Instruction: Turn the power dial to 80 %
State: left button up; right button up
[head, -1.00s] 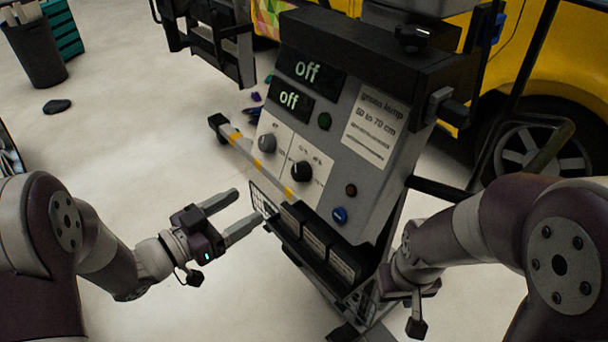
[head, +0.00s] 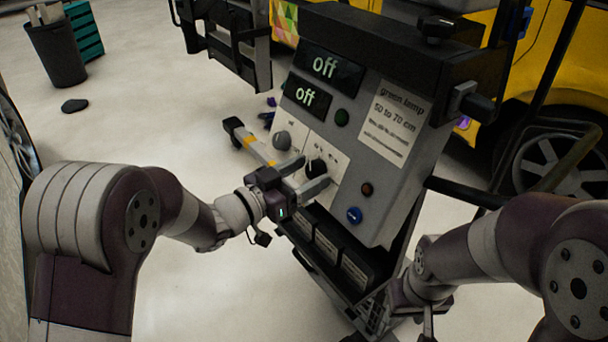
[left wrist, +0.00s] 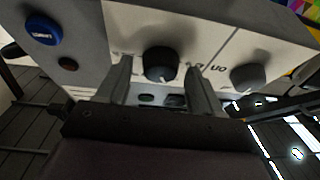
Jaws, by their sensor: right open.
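A black dial (head: 316,167) sits on the sloped grey front panel of a machine; its label is too small to read. A grey dial (head: 282,141) is to its left. My left gripper (head: 315,171) is open at the panel, with one finger on each side of the black dial. The left wrist view shows the black dial (left wrist: 158,64) between the fingertips, with visible gaps on both sides. My right gripper (head: 428,318) is low at the right of the machine, open, partly hidden and cut off by the frame.
Two displays (head: 325,67) above the dials read "off". A green button (head: 342,117), a red button (head: 367,188) and a blue button (head: 354,215) are on the panel. A black bin tray (head: 328,250) sits below. A yellow vehicle (head: 568,100) stands behind.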

pick_arm(q)
jog(key=c, duration=0.9)
jog(key=shift+o, duration=0.2)
jog(key=shift+m, duration=0.3)
jog(key=shift+m+g+h, duration=0.4)
jog(key=shift+m+g, duration=0.1)
jog(key=shift+m, duration=0.7)
jog(key=m+g, duration=0.1)
jog(key=m, duration=0.1)
jog(key=m+g+h, duration=0.1)
jog(key=m, duration=0.1)
jog(key=shift+w+a, duration=0.15)
jog(key=shift+w, duration=0.05)
jog(key=m+g, duration=0.1)
jog(key=m, duration=0.3)
jog(key=m+g, duration=0.2)
jog(key=m, duration=0.1)
jog(key=shift+w+r+m+p, duration=0.1)
jog(key=shift+m+p, duration=0.3)
jog(key=o, duration=1)
